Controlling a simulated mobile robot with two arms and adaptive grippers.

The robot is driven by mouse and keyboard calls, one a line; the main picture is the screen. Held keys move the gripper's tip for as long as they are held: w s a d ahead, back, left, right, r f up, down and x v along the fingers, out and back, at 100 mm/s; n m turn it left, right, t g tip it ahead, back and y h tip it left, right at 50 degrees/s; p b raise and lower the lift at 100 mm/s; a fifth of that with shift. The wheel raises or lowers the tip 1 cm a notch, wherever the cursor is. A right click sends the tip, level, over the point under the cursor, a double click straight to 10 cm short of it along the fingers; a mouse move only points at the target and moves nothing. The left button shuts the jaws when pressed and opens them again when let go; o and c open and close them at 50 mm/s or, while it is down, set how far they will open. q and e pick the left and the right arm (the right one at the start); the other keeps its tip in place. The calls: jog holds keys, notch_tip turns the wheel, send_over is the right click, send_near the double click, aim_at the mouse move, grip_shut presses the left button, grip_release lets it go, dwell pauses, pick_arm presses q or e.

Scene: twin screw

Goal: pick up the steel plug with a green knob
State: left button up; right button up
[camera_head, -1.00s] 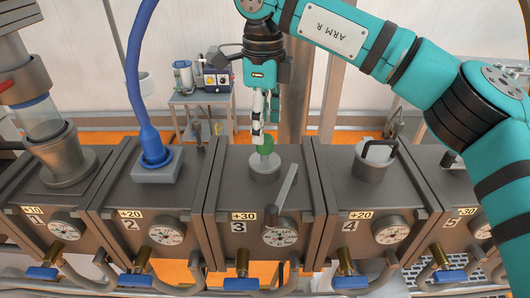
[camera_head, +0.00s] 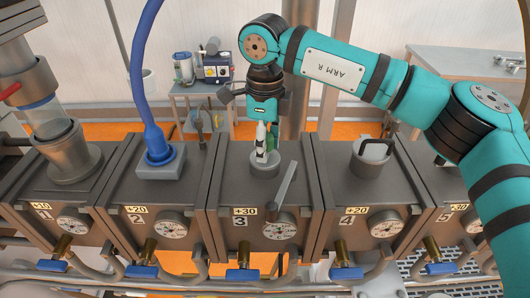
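The steel plug (camera_head: 265,169) sits upright in the top of box 3, in the middle of the head view. Its green knob (camera_head: 272,140) shows just right of a pale gripper finger. My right gripper (camera_head: 265,148) points straight down from above, with its fingers at the height of the knob and just over the plug. The finger in front hides part of the knob and the other finger is hard to make out, so I cannot tell whether they close on it. My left gripper is not in view.
Box 3 (camera_head: 227,180) has a lever (camera_head: 281,196) on top, close to the plug's right. Box 2 carries a blue hose (camera_head: 152,130); box 4 carries a steel plug with a black handle (camera_head: 373,158). A small cart (camera_head: 200,90) with devices stands behind.

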grip_shut()
